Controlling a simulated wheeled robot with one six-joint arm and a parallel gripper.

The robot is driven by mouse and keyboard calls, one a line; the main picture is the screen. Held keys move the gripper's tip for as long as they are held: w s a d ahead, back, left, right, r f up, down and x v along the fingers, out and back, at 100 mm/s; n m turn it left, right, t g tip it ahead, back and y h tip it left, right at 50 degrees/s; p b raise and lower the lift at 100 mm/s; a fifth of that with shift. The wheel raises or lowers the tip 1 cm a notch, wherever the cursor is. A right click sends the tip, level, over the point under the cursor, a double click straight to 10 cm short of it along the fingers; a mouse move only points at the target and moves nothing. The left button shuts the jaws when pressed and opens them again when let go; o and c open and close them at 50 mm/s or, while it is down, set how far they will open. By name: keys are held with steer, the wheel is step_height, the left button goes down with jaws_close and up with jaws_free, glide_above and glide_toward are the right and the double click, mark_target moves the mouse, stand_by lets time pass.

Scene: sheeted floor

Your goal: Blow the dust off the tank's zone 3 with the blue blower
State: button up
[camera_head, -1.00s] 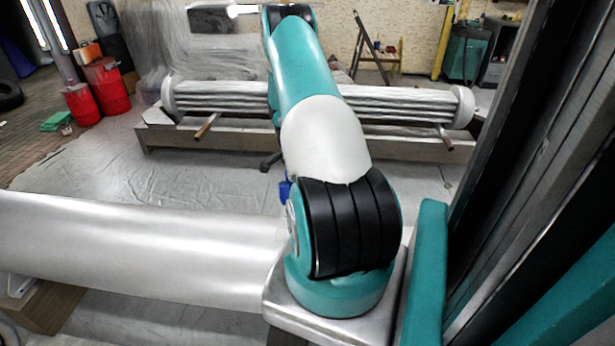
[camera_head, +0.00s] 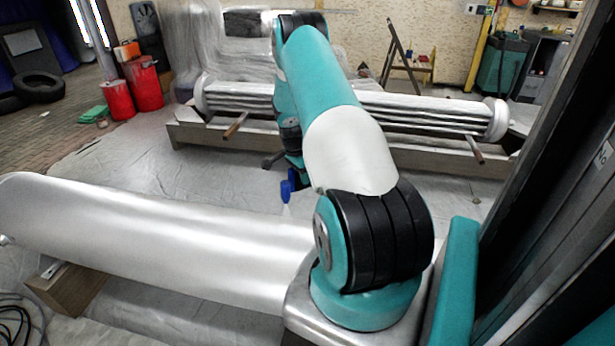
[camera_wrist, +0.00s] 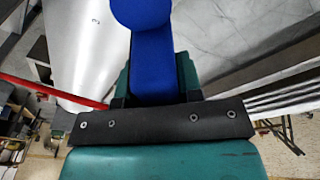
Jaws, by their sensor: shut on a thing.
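The tank (camera_head: 130,230) is a smooth silver cylinder lying across the left and front of the head view. It also fills the upper left of the wrist view (camera_wrist: 85,55), where a small dark mark on it is too small to read surely. My gripper (camera_wrist: 154,80) is shut on the blue blower (camera_wrist: 152,60), one green finger on each side of it. In the head view the blower (camera_head: 287,186) shows beside my arm, just beyond the tank's far edge. My arm hides most of the gripper there. I cannot make out dust on the tank.
A long ribbed bundle of tubes (camera_head: 420,105) lies on a low beam behind. Red canisters (camera_head: 120,100), a green cloth (camera_head: 90,113) and a tyre (camera_head: 38,87) are at the left back. Cables (camera_head: 18,320) lie front left.

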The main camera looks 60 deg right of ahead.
steer(key=o, duration=0.5)
